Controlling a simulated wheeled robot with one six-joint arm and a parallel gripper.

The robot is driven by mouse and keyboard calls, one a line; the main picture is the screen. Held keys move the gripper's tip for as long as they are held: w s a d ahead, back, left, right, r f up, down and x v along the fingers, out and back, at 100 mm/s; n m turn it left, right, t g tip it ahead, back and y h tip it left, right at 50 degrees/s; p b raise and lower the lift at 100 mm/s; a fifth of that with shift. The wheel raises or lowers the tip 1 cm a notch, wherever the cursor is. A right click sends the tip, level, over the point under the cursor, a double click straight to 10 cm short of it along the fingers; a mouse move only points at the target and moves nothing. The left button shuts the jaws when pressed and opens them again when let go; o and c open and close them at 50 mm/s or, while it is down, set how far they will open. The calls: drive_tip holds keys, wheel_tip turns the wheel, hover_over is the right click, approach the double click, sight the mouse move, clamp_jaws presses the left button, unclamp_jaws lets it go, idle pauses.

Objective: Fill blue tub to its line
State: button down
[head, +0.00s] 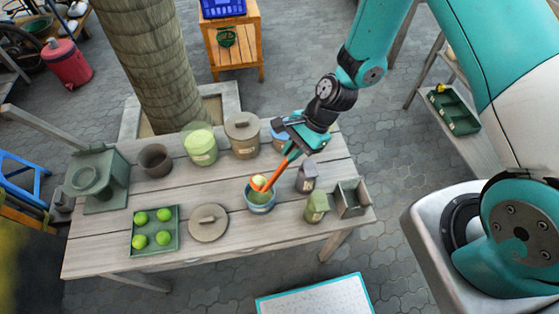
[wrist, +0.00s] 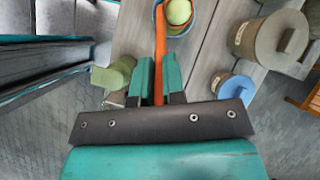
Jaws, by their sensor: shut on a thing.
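An open blue tub (head: 261,208) stands near the middle of the table, with something green inside; I cannot make out its line. My gripper (head: 292,153) is shut on the handle of an orange scoop (head: 272,178), which slants down to the left. The scoop's bowl carries a pale yellow-green load (head: 259,181) and is over the tub's mouth; I cannot tell whether it touches the tub. In the wrist view the orange handle (wrist: 160,55) runs between the fingers (wrist: 159,88), with the pale load (wrist: 179,12) at the top edge.
A light green canister (head: 200,149), a lidded tan canister (head: 243,140) and a dark pot (head: 155,160) stand behind. A round lid (head: 208,225) and a tray of green balls (head: 164,247) lie left. Small bottles (head: 306,180) stand right.

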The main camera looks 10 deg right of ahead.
drive_tip(key=w+d+f+g+y+b, duration=0.1)
drive_tip(key=d+f+y+b, duration=0.1)
drive_tip(key=b, duration=0.1)
drive_tip(key=w+d+f+g+y+b, duration=0.1)
drive_tip(key=d+f+y+b, duration=0.1)
drive_tip(key=b, duration=0.1)
drive_tip(key=w+d+f+y+b, duration=0.1)
drive_tip(key=f+b, duration=0.2)
drive_tip(key=shift+d+m+g+y, duration=0.3)
drive_tip(key=shift+d+g+y, duration=0.1)
drive_tip(key=shift+w+d+f+y+b, duration=0.25)
drive_tip(key=shift+y+b, duration=0.25)
drive_tip(key=shift+b, duration=0.4)
